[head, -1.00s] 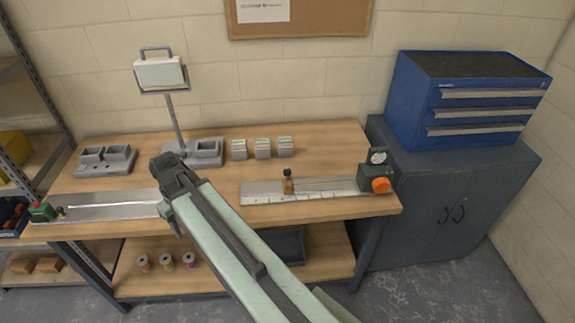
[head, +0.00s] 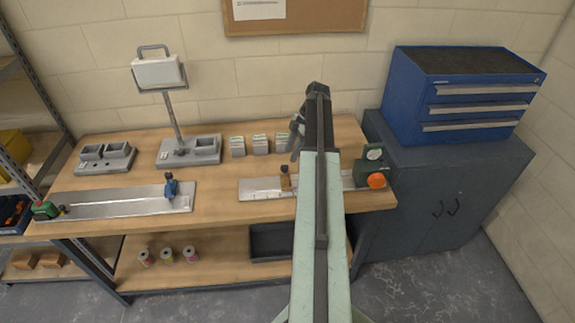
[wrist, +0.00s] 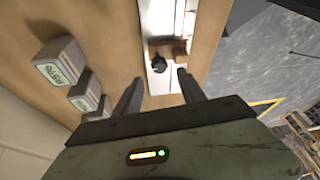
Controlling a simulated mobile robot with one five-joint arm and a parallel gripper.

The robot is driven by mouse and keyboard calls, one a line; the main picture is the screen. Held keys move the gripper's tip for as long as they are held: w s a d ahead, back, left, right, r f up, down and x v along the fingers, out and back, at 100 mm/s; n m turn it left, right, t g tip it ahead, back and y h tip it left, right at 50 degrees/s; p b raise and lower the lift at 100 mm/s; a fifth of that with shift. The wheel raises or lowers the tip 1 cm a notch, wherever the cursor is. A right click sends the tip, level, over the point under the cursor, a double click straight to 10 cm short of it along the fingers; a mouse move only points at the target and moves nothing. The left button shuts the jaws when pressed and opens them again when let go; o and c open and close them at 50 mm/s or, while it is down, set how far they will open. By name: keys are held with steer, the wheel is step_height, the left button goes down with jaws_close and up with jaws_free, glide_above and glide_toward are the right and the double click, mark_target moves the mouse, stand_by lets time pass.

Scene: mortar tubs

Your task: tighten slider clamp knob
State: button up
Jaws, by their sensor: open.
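Two metal rails lie on the workbench. The right rail (head: 262,189) carries a brass-coloured slider clamp (head: 286,183) with a small black knob (head: 285,169). The left rail (head: 120,203) carries a blue slider clamp (head: 171,188). My gripper (head: 296,140) is above the bench by the right rail, and my arm covers part of that rail. In the wrist view my gripper (wrist: 160,90) is open and empty. The black knob (wrist: 160,61) and the brown clamp block (wrist: 168,47) show just beyond the gap between the fingertips, apart from them.
Several grey blocks with labelled tops (wrist: 80,95) stand behind the right rail. A dial gauge (head: 374,154) and an orange knob (head: 376,181) sit at that rail's right end. A lamp-like stand (head: 172,105) and grey trays (head: 106,157) are at the back left.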

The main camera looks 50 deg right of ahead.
mark_target(285, 166)
steer(key=b+x, duration=0.5)
steer(key=x, duration=0.1)
steer(key=shift+a+f, duration=0.1)
steer(key=shift+f, duration=0.2)
steer(key=shift+r, duration=0.1)
